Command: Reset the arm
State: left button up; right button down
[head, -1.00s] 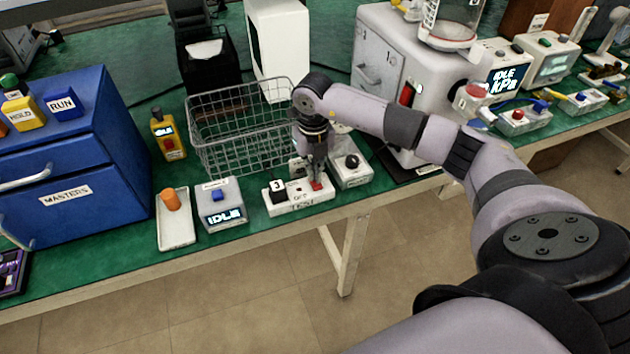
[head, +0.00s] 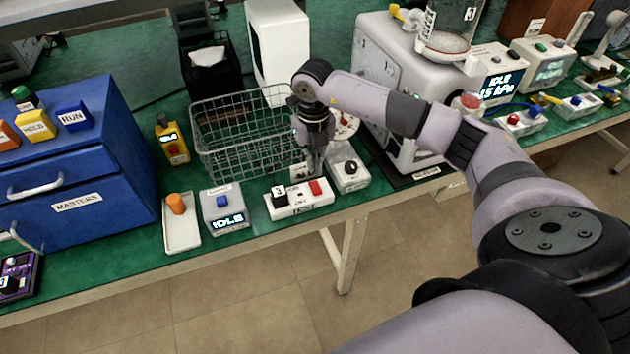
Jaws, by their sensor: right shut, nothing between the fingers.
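My right gripper (head: 314,172) is shut and empty, pointing down above the bench in the head view. It is just behind a white switch box (head: 313,208) that has a black knob marked 3 and a red button (head: 315,187). A grey box with a black ball knob (head: 350,168) stands close at the gripper's right. The fingertips are small, and I cannot tell whether they touch anything. My left gripper is not in the view.
A wire basket (head: 230,148) stands left of the gripper. A box with a blue button (head: 222,209), a white tray with an orange cylinder (head: 175,206) and a blue cabinet (head: 120,178) are farther left. A large grey machine (head: 388,78) stands at right.

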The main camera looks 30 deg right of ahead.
jog(key=shift+r, duration=0.55)
jog(key=shift+a+f, duration=0.1)
